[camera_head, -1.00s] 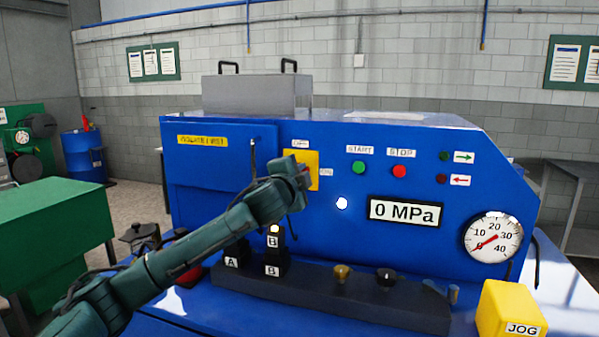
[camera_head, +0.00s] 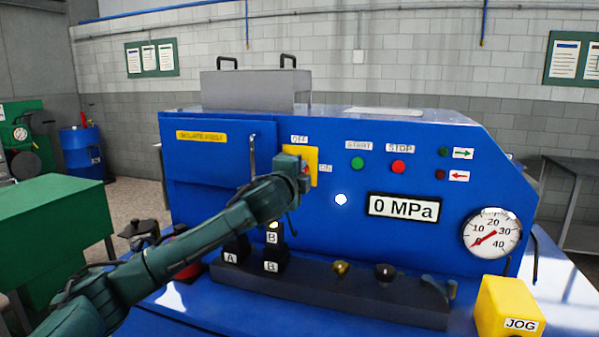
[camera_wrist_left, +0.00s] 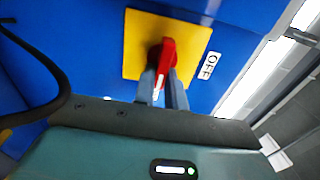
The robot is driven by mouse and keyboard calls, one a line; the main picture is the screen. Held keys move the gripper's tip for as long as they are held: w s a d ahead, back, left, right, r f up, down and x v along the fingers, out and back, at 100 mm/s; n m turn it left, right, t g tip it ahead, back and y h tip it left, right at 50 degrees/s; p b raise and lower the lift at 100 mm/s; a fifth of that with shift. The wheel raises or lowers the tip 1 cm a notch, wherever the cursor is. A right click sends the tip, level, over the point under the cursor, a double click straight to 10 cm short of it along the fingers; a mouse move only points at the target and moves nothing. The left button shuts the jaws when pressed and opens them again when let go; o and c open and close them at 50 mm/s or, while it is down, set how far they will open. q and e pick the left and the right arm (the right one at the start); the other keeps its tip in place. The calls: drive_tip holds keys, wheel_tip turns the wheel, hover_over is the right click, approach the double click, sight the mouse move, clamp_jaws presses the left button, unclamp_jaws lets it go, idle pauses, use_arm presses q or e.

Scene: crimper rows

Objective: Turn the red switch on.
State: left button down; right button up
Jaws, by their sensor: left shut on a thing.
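The red switch (camera_wrist_left: 167,56) sits on a yellow plate (camera_wrist_left: 134,44) on the blue machine's front. In the left wrist view its handle runs down between the two fingers of my left gripper (camera_wrist_left: 164,88), which is shut on it. The OFF label (camera_wrist_left: 209,65) is beside the plate, and the handle does not point at it. In the head view the left gripper (camera_head: 305,172) covers most of the switch, with a little red showing. The OFF label is above the plate (camera_head: 313,155) and ON is to its right, partly hidden. My right gripper is not in view.
Right of the switch are the green START button (camera_head: 358,163), the red STOP button (camera_head: 398,167), the 0 MPa display (camera_head: 404,208) and a gauge (camera_head: 492,232). A dark rack (camera_head: 330,290) with small parts and the yellow JOG box (camera_head: 506,308) stand in front.

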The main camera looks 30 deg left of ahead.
use_arm(q)
drive_tip(key=c, duration=1.4)
unclamp_jaws()
drive_tip(key=shift+c, duration=0.2)
drive_tip(key=shift+s, duration=0.1)
drive_tip(key=b+v, duration=0.3)
drive_tip(key=v, duration=1)
drive_tip(key=shift+b, duration=0.35)
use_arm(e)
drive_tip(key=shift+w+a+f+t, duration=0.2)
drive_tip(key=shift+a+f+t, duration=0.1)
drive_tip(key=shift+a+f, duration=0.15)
